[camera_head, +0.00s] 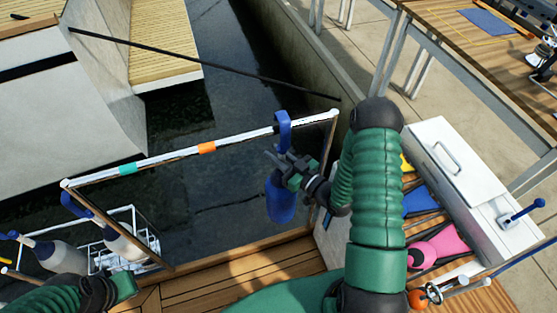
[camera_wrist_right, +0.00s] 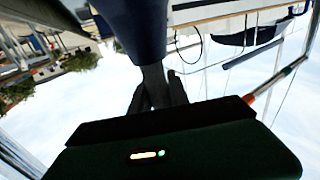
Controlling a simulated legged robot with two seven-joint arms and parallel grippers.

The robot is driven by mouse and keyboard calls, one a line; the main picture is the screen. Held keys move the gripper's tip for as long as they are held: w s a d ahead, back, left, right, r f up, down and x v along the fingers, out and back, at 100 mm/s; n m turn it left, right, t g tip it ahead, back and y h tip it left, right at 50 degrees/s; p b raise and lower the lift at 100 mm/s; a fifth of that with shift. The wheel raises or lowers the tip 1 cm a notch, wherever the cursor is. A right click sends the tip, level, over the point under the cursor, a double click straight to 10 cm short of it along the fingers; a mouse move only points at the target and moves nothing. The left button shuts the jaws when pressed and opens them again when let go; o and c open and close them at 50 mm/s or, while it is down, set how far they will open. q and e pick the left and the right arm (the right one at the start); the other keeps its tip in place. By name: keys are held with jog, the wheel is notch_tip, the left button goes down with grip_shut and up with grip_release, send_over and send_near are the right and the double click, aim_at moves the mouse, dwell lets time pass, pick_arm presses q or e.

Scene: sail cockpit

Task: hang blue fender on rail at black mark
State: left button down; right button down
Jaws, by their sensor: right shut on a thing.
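The blue fender (camera_head: 281,204) hangs upright on the near side of the white rail (camera_head: 235,139). Its blue hook (camera_head: 284,120) is at the rail's top, right of the orange mark (camera_head: 206,147). A dark patch shows beside the hook, which hides most of the rail there; I cannot tell whether the hook bears on the rail. My right gripper (camera_head: 290,169) is shut on the fender's upper part, just below the hook. In the right wrist view a dark blue part of the fender (camera_wrist_right: 133,28) rises above the fingers. My left gripper is not in view; only left arm links show.
A teal mark (camera_head: 128,169) is on the rail's left part. Pale fenders with blue tops (camera_head: 62,256) stand in a white wire rack (camera_head: 125,244) at lower left. Dark water lies beyond the rail. A white box (camera_head: 455,158) stands at right, with a pink item (camera_head: 440,246) nearby.

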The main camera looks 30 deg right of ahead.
jog(key=shift+w+d+f+b, duration=0.1)
jog(key=shift+w+f+b, duration=0.15)
jog(key=shift+f+b, duration=0.35)
jog(key=shift+w+d+f+b, duration=0.1)
jog(key=shift+w+f+b, duration=0.2)
jog(key=shift+f+b, duration=0.3)
jog(key=shift+w+f+b, duration=0.25)
jog(key=shift+f+b, duration=0.2)
jog(key=shift+f, duration=0.25)
jog(key=c, duration=1.2)
grip_release()
jog(key=shift+o, duration=0.2)
jog(key=shift+f, duration=0.1)
jog(key=v, duration=1.2)
jog(key=shift+p, duration=0.35)
